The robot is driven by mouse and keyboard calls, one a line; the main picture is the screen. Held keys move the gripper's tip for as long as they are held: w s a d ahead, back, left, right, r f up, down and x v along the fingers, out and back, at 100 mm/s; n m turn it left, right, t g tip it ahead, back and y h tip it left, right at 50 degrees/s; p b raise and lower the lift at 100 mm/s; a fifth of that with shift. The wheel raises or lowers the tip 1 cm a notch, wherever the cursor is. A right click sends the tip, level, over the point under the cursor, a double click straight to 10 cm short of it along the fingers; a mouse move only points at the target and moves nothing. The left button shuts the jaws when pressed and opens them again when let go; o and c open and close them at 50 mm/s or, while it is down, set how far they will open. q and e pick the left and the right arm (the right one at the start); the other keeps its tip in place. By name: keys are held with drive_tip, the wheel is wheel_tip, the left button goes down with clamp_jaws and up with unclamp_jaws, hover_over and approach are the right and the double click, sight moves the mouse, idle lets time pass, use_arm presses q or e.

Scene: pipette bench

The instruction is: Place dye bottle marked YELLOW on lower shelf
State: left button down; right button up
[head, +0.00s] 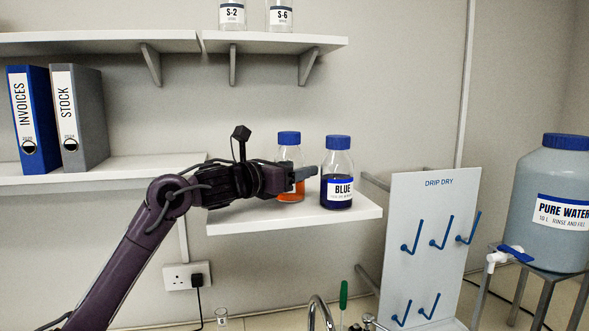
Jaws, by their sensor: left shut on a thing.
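A clear bottle with a blue cap and orange-red liquid (290,153) is upright at the lower shelf (235,221), left of a BLUE bottle (338,163). My left gripper (301,173) reaches in from the left and is shut on the orange-liquid bottle around its middle. The gripper hides most of that bottle's label, so I cannot read its name. Its base appears at the shelf's surface, but I cannot tell whether it rests there. No bottle with a readable YELLOW label shows. My right gripper is out of view.
The BLUE bottle stands close on the right. An upper shelf (100,41) holds jars S-2 (232,14) and S-6 (279,16). Binders (77,115) stand at left. A DRIP DRY peg board (425,235) and a PURE WATER tank (552,185) are at right.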

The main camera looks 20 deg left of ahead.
use_arm(q)
drive_tip(key=shift+r, duration=0.1)
drive_tip(key=shift+f, duration=0.2)
drive_tip(key=shift+c, duration=2.3)
unclamp_jaws()
drive_tip(key=shift+s+r, duration=0.1)
drive_tip(key=shift+r, duration=0.05)
drive_tip(key=b+v, duration=0.6)
drive_tip(key=v, duration=0.5)
drive_tip(key=shift+s+a, duration=0.2)
drive_tip(key=shift+s, duration=0.15)
